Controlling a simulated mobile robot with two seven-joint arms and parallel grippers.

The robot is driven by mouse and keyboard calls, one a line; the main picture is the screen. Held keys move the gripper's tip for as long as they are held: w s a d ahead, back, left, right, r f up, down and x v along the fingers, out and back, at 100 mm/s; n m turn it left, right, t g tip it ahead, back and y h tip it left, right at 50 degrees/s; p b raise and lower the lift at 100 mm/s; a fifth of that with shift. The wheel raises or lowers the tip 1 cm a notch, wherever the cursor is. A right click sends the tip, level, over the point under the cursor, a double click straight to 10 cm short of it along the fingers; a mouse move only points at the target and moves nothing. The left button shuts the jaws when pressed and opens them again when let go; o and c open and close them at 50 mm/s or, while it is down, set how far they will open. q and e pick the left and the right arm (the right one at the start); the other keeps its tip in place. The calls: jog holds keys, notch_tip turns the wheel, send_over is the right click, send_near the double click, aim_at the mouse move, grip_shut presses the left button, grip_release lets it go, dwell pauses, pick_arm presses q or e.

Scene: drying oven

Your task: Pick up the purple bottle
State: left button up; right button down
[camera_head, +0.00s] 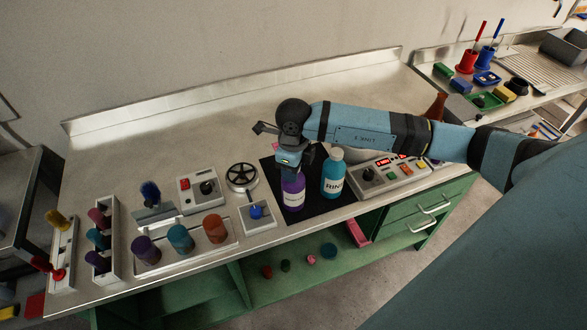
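The purple bottle (293,195) stands upright on a black mat (322,208) at the front of the steel counter. It has a white label, and its top is hidden by my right gripper. My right gripper (292,166) points down over the bottle's top, with the arm coming in from the right. The fingers are small and dark, so I cannot tell whether they are open or shut, or touching the bottle. My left gripper is not in view.
A blue bottle (333,177) with a label stands close to the right of the purple one. A control box (390,176) sits right of it. A joystick box (257,213) and a handwheel (242,177) are to the left. The counter's back is clear.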

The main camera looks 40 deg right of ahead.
notch_tip(320, 180, up, 20)
jog(key=b, duration=0.3)
jog(key=s+a+f+n+p, duration=0.1)
jog(key=f+n, duration=0.4)
jog(key=n, duration=0.9)
jog(key=s+a+f+n+p, duration=0.1)
jog(key=a+f+n+p, duration=0.3)
jog(key=n, duration=1.1)
jog(key=shift+a+f+n, duration=0.3)
jog(key=shift+a+f, duration=0.55)
jog(key=shift+a, duration=0.2)
jog(key=shift+s, duration=0.1)
